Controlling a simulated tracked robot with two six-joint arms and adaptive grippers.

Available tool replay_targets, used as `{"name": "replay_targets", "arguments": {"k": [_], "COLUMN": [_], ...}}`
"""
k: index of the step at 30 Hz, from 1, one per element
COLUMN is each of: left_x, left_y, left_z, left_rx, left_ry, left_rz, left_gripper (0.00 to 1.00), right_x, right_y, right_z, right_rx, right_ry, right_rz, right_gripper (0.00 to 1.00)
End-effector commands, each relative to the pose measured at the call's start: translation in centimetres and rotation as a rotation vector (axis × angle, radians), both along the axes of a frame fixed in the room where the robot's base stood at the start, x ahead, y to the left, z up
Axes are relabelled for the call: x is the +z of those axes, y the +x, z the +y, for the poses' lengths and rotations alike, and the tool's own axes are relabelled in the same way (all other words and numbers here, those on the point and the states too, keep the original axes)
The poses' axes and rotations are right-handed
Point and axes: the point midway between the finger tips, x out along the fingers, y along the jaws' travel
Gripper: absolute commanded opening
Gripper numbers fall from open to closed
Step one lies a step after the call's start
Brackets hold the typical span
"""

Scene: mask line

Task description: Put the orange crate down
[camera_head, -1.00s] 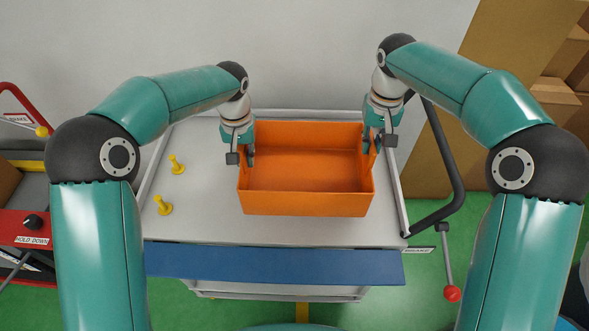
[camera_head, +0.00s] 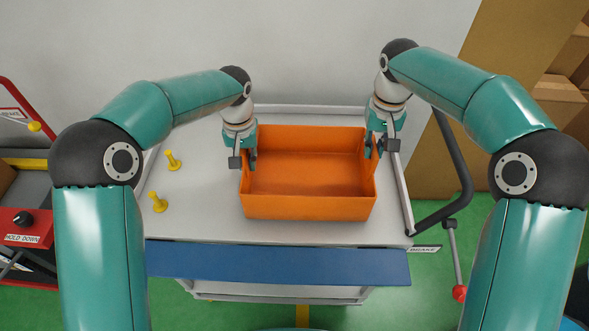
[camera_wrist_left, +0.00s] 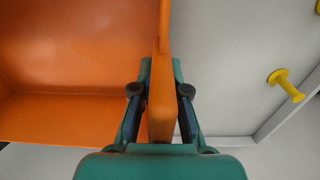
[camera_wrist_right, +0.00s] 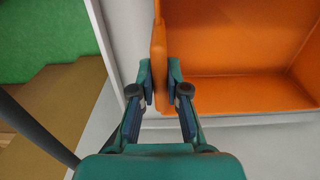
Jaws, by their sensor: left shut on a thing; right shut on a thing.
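The orange crate (camera_head: 308,207) is empty and level over the grey top of the cart (camera_head: 200,215). I cannot tell for sure whether its bottom touches the surface. My left gripper (camera_head: 246,160) is shut on the crate's left wall, which also shows between the fingers in the left wrist view (camera_wrist_left: 160,110). My right gripper (camera_head: 376,146) is shut on the crate's right wall, seen between the fingers in the right wrist view (camera_wrist_right: 158,65). Both grippers point down at the walls.
Two yellow pegs (camera_head: 173,160) (camera_head: 158,203) stand on the cart top left of the crate. A blue strip (camera_head: 275,264) runs along the cart's front edge. A dark handle (camera_head: 463,185) is at the right, with cardboard boxes (camera_head: 560,100) beyond. A red machine (camera_head: 25,226) stands at the left.

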Motion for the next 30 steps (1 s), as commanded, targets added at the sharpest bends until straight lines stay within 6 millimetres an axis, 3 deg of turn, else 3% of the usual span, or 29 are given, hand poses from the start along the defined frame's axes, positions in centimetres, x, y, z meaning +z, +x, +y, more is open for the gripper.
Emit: {"name": "replay_targets", "arguments": {"k": [4,5,9,22,30], "left_x": [-1.3,-1.3,-1.0,-0.3,4.1], "left_y": [0.0,0.0,0.0,0.0,0.1], "left_z": [0.1,0.1,0.1,0.1,0.0], "left_rx": [0.001,0.001,0.001,0.002,0.001], "left_ry": [0.0,0.0,0.0,0.0,-0.002], "left_rz": [-0.001,-0.001,0.0,-0.002,-0.005], "left_gripper": [0.0,0.15,0.39,0.39,0.39], "right_x": [-1.3,-1.3,-1.0,-1.0,-1.0], "right_y": [0.0,0.0,0.0,0.0,0.0], "right_z": [0.0,0.0,0.0,0.1,0.1], "right_rx": [0.0,0.0,0.001,0.001,0.001], "right_ry": [0.0,0.0,0.0,0.0,0.0], "right_rz": [-0.001,-0.001,0.0,0.0,0.0], "right_gripper": [0.0,0.16,0.39,0.39,0.39]}}
